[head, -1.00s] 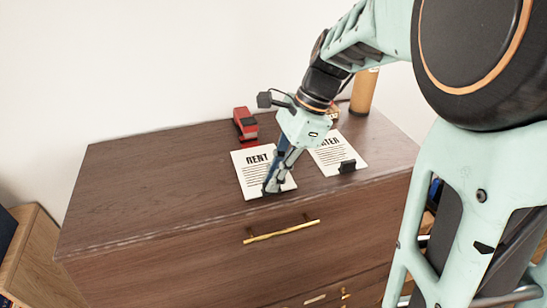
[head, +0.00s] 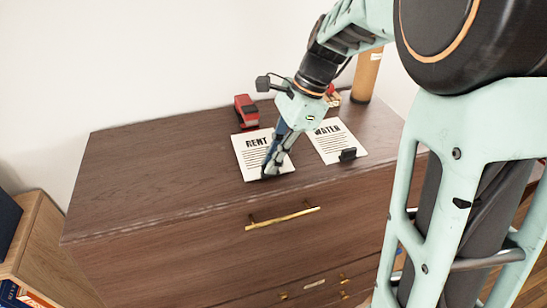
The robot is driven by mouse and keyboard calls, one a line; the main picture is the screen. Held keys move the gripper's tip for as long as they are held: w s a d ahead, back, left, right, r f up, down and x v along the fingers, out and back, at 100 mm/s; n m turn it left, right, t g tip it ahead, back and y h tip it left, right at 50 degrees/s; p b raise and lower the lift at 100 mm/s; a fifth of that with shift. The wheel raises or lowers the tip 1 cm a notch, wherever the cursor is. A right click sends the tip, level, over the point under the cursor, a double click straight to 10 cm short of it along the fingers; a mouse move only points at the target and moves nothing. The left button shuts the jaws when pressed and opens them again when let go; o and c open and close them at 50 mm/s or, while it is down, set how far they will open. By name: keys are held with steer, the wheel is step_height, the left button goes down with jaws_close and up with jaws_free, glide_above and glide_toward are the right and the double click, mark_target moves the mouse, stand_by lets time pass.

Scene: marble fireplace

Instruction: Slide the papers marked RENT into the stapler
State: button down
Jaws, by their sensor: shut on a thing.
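The papers marked RENT (head: 247,158) lie flat on the dresser top, left of the papers marked WATER (head: 328,143). The red stapler (head: 246,111) stands just behind the RENT papers, near the wall, with its front end close to their back edge. I cannot tell whether they touch. My gripper (head: 271,172) points down at the front edge of the RENT papers and is shut on them there. Its fingers cover part of the sheet's right side and hide the gripped spot.
A small black block (head: 348,155) sits at the front of the WATER papers. A tan cylinder (head: 367,77) stands at the back right. The left of the dresser top (head: 150,165) is clear. A gold handle (head: 283,220) is on the drawer front.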

steer(key=shift+w+r, duration=0.1)
steer(key=shift+w, duration=0.1)
stand_by(0.3)
steer(key=shift+w+a+p, duration=0.15)
steer(key=shift+w+p, duration=0.25)
steer(key=shift+p, duration=0.05)
steer(key=shift+w+p, duration=0.25)
steer(key=shift+p, duration=0.05)
steer(key=shift+f, duration=0.3)
stand_by(0.6)
steer(key=c, duration=2)
jaws_free()
steer(key=shift+r, duration=0.1)
